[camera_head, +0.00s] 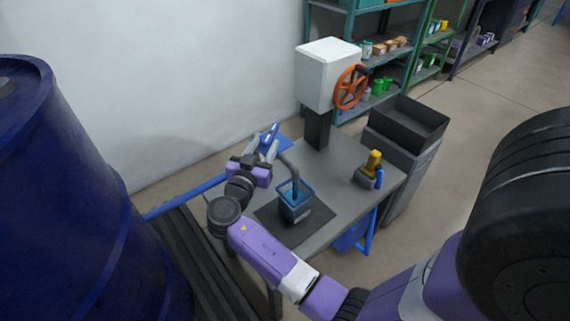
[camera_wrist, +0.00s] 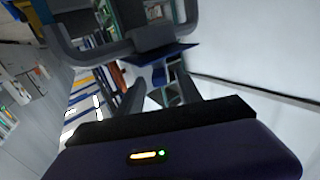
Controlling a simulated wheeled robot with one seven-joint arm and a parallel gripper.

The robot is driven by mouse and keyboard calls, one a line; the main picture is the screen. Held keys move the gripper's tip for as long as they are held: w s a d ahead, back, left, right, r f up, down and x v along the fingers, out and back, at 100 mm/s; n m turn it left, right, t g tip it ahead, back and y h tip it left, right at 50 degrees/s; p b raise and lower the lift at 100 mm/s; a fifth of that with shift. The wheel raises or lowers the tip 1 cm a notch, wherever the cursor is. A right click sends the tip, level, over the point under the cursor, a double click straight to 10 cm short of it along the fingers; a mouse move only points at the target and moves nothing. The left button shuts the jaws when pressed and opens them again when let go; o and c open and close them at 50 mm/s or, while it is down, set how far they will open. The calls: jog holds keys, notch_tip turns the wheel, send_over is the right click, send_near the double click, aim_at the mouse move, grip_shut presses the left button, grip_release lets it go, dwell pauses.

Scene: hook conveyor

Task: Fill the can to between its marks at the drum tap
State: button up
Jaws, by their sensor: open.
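The can (camera_head: 296,212), a small blue open-topped square container, stands upright on a dark mat (camera_head: 262,215) on the grey table. A grey bent spout (camera_head: 293,178) comes down over its mouth. Lighter blue shows inside the can; its marks and any liquid level are too small to read. A blue tap lever (camera_head: 270,136) sits above and left of the can. My gripper (camera_head: 265,153) is open beside the lever. In the wrist view a blue plate-like part, probably the lever (camera_wrist: 178,53), lies just beyond my open fingers (camera_wrist: 160,88); contact cannot be told.
A large dark blue drum (camera_head: 75,190) fills the left. A white box (camera_head: 326,72) with an orange handwheel (camera_head: 350,87) stands on a post behind the can. A yellow-and-grey tool (camera_head: 370,170) sits at right, by a dark bin (camera_head: 408,124). Shelves (camera_head: 395,50) stand behind.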

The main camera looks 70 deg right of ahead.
aim_at(273, 129)
jog(key=shift+r+p, duration=0.2)
jog(key=shift+p, duration=0.25)
jog(key=d, duration=0.7)
jog(key=shift+w+d+f, duration=0.1)
jog(key=shift+w+d, duration=0.05)
jog(key=shift+d, duration=0.05)
grip_shut()
